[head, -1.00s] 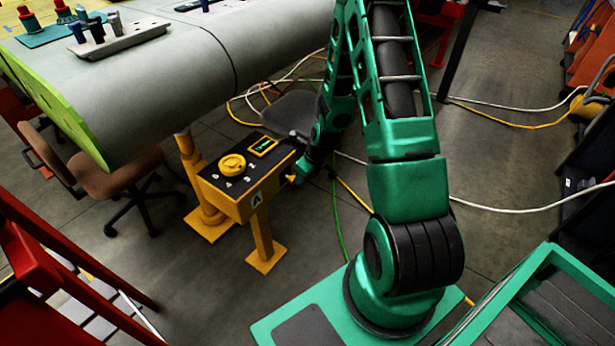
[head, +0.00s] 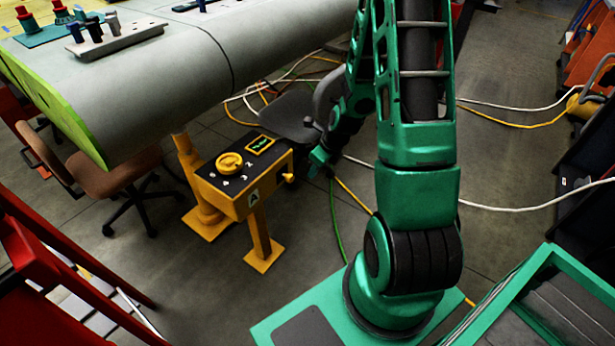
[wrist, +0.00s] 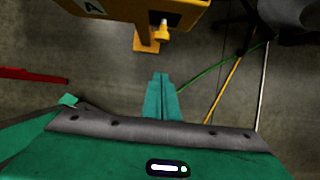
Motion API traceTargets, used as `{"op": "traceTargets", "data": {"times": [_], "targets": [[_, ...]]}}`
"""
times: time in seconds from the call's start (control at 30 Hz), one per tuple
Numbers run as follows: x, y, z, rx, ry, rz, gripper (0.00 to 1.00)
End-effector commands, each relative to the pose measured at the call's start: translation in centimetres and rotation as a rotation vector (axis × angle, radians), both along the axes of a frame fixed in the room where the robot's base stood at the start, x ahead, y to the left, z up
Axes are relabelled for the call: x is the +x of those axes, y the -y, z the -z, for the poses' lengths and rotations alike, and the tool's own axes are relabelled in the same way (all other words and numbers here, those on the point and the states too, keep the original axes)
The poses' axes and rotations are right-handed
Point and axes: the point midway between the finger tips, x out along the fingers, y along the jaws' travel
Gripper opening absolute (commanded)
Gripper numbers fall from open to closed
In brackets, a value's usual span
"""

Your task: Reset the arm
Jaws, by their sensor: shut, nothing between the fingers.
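My gripper (head: 318,160) is just off the right side of a yellow control box (head: 238,205), apart from it in the head view. In the wrist view my gripper (wrist: 160,92) has its green fingers together with nothing between them. The box has a round yellow dial (head: 229,162) with numbers beside it, a small green-lit display (head: 260,144) and a letter A on its front. A small yellow knob (head: 288,178) sticks out of its right side. The knob also shows in the wrist view (wrist: 163,28), ahead of the fingertips.
A large grey wing (head: 170,85) with a green end hangs over the upper left, close to the box. A brown chair (head: 115,173) stands left of the box. Yellow, green and white cables (head: 335,215) run over the floor. A red frame (head: 50,255) is at lower left.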

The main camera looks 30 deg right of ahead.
Motion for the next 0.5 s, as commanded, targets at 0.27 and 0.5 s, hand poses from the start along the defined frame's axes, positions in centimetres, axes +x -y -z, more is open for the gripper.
{"op": "traceTargets", "data": {"times": [0.27, 0.5], "targets": [[-0.7, 0.2, -1.8, 0.001, 0.000, 0.001, 0.00], [-0.8, 0.3, -2.0, -0.002, -0.002, -0.006, 0.00]]}}
